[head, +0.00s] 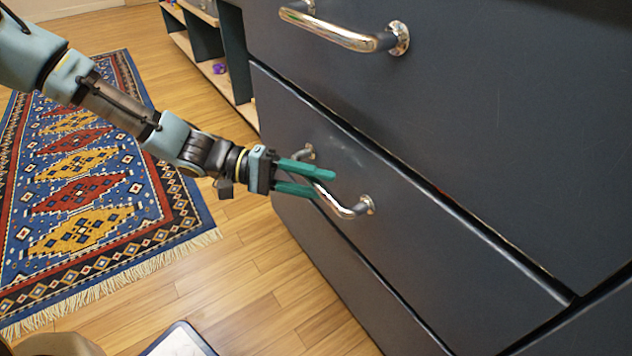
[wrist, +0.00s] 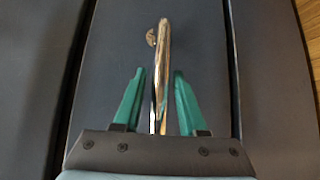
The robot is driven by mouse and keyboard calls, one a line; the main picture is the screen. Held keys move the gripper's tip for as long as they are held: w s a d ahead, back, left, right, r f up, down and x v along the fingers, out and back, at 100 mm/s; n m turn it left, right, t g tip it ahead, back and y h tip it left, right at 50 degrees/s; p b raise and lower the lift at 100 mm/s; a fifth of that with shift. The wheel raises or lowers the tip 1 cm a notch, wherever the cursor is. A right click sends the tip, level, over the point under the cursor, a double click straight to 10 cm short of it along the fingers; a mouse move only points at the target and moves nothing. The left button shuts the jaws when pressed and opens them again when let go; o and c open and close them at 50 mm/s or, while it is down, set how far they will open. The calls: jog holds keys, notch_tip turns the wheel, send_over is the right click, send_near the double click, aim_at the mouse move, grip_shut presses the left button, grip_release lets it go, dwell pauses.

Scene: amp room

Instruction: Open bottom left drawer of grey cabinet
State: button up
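The grey cabinet (head: 480,110) fills the right side of the head view. A drawer front (head: 430,245) with a shiny metal bar handle (head: 349,211) is in its middle; the drawer looks shut. My gripper (head: 325,183) has two green fingers and is at this handle. In the wrist view, the handle (wrist: 163,50) runs lengthwise between the open fingers (wrist: 159,74), with a gap on both sides. The fingers do not appear closed on it. Part of the handle is hidden behind the fingers in the head view.
Another drawer with a metal handle (head: 350,38) is above. A plain dark panel (head: 345,285) lies below. An open shelf unit (head: 205,50) stands behind at the left. A patterned rug (head: 85,190) lies on the wooden floor (head: 265,265). A pale flat dark-edged object (head: 180,343) is at the bottom.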

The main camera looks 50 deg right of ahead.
grip_shut()
dwell(1.1)
